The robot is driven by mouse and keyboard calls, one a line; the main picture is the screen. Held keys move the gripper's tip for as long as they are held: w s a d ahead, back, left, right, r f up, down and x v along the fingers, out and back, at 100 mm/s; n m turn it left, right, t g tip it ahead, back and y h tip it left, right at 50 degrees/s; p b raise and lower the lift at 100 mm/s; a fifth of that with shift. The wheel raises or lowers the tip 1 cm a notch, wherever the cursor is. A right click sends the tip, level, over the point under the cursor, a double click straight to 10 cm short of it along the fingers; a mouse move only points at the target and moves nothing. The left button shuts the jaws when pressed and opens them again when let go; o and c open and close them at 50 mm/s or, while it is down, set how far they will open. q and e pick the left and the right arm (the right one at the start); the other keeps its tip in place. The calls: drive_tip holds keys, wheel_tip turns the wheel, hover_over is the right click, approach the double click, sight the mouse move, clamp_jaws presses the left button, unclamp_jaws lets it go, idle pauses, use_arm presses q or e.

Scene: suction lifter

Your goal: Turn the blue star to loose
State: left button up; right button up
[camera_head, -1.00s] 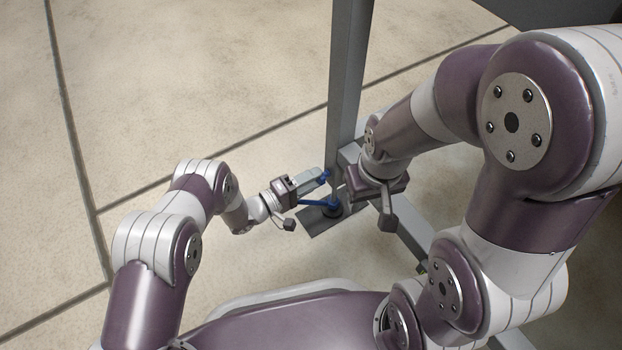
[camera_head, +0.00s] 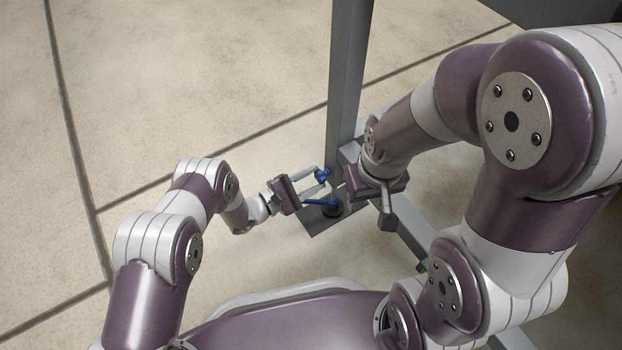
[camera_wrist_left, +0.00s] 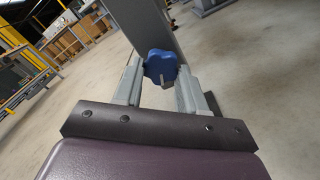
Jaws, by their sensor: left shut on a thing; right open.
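The blue star (camera_head: 322,174) is a small lobed knob beside the grey post (camera_head: 348,80). In the left wrist view the blue star (camera_wrist_left: 160,66) sits between the fingertips, in front of the post. My left gripper (camera_head: 318,182) is shut on the star, with one finger on each side of it; it also shows in the left wrist view (camera_wrist_left: 158,82). A blue lever (camera_head: 322,202) is just below the left fingers, near the post's foot. My right gripper (camera_head: 388,205) is open, to the right of the post, and its fingers are partly hidden.
Grey base beams (camera_head: 412,248) run along the floor from the post's foot, under my right arm. A flat grey plate (camera_head: 316,222) lies by the foot. The tiled floor (camera_head: 200,80) to the left is clear. Shelves (camera_wrist_left: 75,35) stand far off in the left wrist view.

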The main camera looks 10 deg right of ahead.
use_arm(q)
drive_tip(key=shift+f+n, duration=0.1)
drive_tip(key=shift+n, duration=1)
drive_tip(key=o, duration=1.1)
drive_tip(key=shift+c, duration=0.2)
